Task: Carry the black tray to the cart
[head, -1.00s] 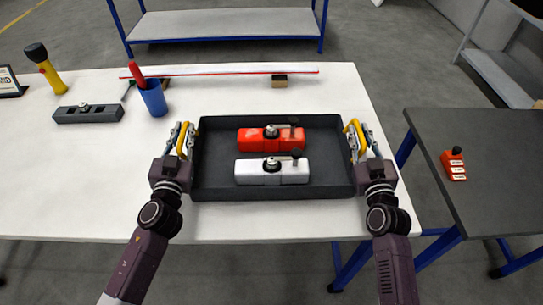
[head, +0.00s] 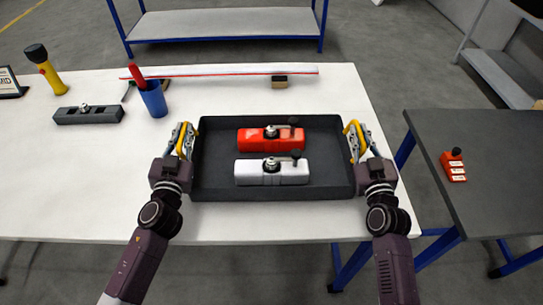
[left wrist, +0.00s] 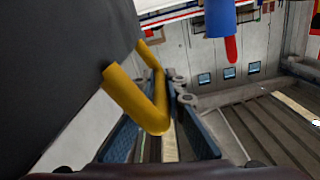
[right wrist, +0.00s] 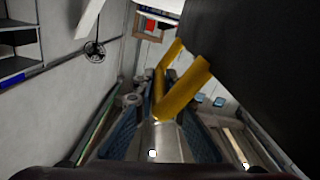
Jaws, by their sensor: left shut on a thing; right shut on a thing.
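The black tray (head: 325,188) is at the near right part of the white table; whether it touches the tabletop I cannot tell. It holds a red nosecone piece (head: 257,142) behind a white one (head: 262,174). My left gripper (head: 186,140) is shut on the tray's left yellow handle, which shows in the left wrist view (left wrist: 139,103). My right gripper (head: 354,140) is shut on the right yellow handle, seen in the right wrist view (right wrist: 182,92). The tray wall (left wrist: 60,70) fills the upper left of the left wrist view. The cart is probably the dark-topped stand (head: 485,190) at the right.
An orange labelled device (head: 453,166) sits on the dark top. A floor gap separates it from the white table (head: 90,200). A blue cup (head: 153,100), a flashlight (head: 46,72), a grey block (head: 88,115) and a long red-edged strip (head: 225,71) are on the white table.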

